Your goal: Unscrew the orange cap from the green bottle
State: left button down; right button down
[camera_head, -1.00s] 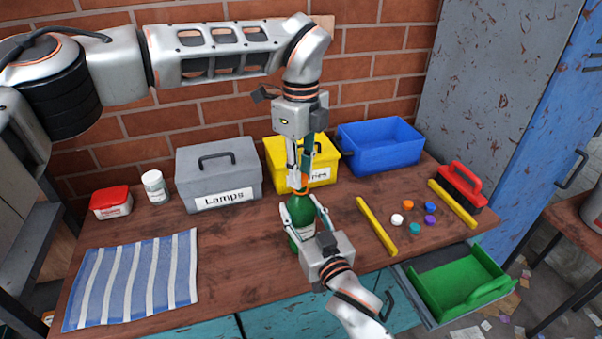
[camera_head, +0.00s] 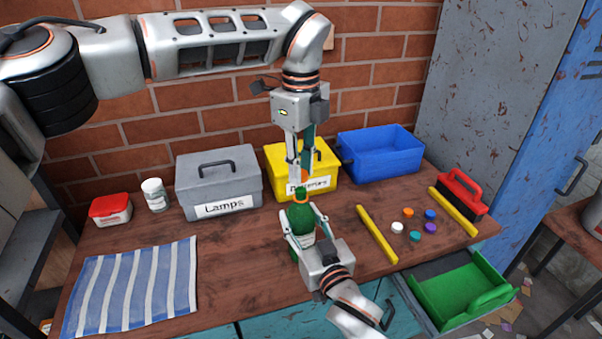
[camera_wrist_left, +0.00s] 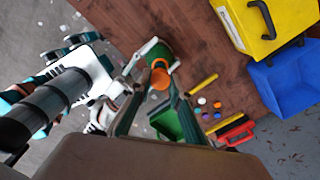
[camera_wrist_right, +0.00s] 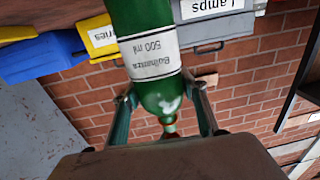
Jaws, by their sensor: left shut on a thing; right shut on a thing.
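The green bottle (camera_head: 302,222) stands upright near the middle of the table's front. My right gripper (camera_head: 302,228) is shut on its body from the front. The right wrist view shows the bottle (camera_wrist_right: 150,45) upside down, with its white 500 ml label. My left gripper (camera_head: 300,180) points down from above and is shut on the orange cap (camera_head: 304,176) at the top of the neck. In the left wrist view, the orange cap (camera_wrist_left: 160,76) sits between the fingertips. The fingers partly hide it, and I cannot tell whether it still touches the threads.
A grey Lamps box (camera_head: 217,178), a yellow Batteries box (camera_head: 325,170) and a blue bin (camera_head: 380,153) stand behind. Yellow bars (camera_head: 376,234), several coloured caps (camera_head: 430,228) and a red brush (camera_head: 461,190) lie right. A striped cloth (camera_head: 130,285) lies left. A green tray (camera_head: 462,290) sits in the open drawer.

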pick_arm(q)
notch_tip(320, 180, up, 2)
jog(key=shift+r, duration=0.1)
pick_arm(e)
jog(key=c, duration=1.1)
grip_release()
jog(key=shift+s, duration=0.1)
jog(key=v, duration=1.2)
